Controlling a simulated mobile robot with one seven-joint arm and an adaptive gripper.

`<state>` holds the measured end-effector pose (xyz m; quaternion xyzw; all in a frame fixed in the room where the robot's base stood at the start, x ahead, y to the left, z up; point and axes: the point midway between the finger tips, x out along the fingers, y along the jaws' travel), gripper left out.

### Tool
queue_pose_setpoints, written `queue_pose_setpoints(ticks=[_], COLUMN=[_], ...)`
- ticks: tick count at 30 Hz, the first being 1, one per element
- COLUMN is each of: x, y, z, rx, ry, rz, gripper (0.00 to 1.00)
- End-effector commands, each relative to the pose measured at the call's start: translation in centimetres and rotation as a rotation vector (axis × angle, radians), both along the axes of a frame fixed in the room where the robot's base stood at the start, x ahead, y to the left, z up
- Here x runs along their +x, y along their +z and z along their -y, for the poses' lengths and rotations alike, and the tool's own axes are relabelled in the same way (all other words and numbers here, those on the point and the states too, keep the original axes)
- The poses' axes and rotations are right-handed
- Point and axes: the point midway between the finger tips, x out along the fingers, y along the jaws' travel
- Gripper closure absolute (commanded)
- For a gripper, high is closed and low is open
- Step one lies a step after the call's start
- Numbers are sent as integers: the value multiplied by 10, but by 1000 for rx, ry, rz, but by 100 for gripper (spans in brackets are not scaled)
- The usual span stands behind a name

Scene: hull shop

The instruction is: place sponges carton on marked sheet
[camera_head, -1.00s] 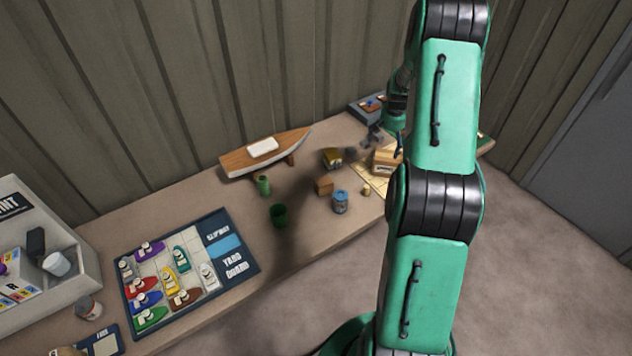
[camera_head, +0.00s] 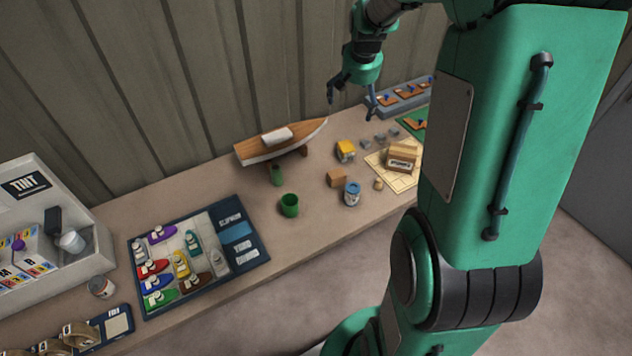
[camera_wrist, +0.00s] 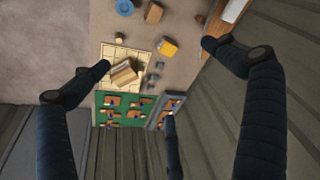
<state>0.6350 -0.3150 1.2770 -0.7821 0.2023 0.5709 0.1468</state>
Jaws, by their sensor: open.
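The sponges carton (camera_head: 401,156) is a tan box with a dark printed label. It sits upright on the marked sheet (camera_head: 378,172), a pale yellow sheet with grid lines, at the right of the bench. In the wrist view the carton (camera_wrist: 124,74) lies well inside the sheet (camera_wrist: 108,50), a little turned against its lines. My gripper (camera_head: 352,100) is open and empty, raised above the bench's back edge, apart from the carton. In the wrist view its dark fingers (camera_wrist: 160,75) are spread wide, with the carton far below. My arm hides the sheet's right part in the head view.
Near the sheet stand a yellow tin (camera_head: 346,151), a brown block (camera_head: 337,179), a blue-lidded can (camera_head: 352,194) and small grey pieces. A model boat (camera_head: 280,143) and green cup (camera_head: 289,205) are further left. A boat board (camera_head: 243,249) lies beyond them.

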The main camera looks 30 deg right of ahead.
Motion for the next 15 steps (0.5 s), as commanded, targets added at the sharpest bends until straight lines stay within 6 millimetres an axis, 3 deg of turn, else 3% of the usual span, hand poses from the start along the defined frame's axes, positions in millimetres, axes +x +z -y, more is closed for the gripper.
queue_pose_setpoints(ticks=[6,15], x=[-29,-81], y=[46,90], z=[-66,-145], rx=[-13,-26], ry=[75,176], rz=[28,61], gripper=[0,0])
